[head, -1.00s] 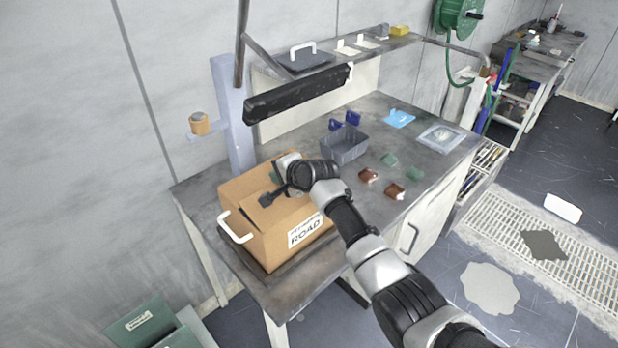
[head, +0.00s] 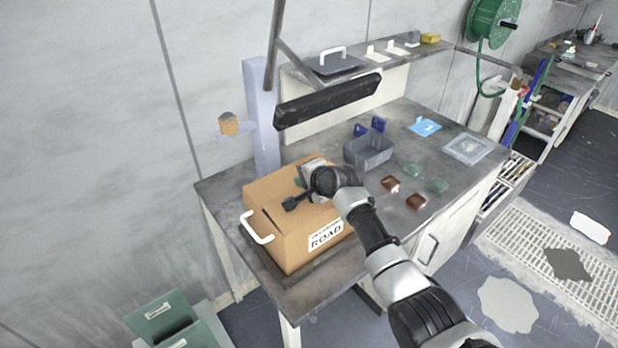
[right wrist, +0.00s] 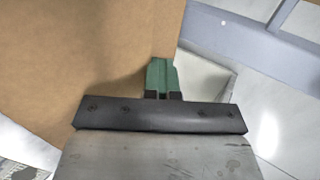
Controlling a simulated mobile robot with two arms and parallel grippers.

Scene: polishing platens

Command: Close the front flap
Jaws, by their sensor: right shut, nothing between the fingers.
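A brown cardboard box (head: 287,247) with a "ROAD" label (head: 325,234) and a white handle (head: 256,228) stands on the grey workbench. Its top flap (head: 283,220) lies nearly flat, with a narrow dark gap at its left end. My right gripper (head: 299,182) is over the box top, partly hidden by its own wrist. In the right wrist view its green fingertips (right wrist: 161,76) are together and empty, at the edge of a cardboard panel (right wrist: 90,60). I cannot tell whether they touch it. My left gripper is not in view.
A grey bin (head: 369,153) and several small red and green pieces lie right of the box on the bench (head: 330,285). A black bar lamp (head: 326,101) hangs above the back. A post (head: 262,125) stands behind the box.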

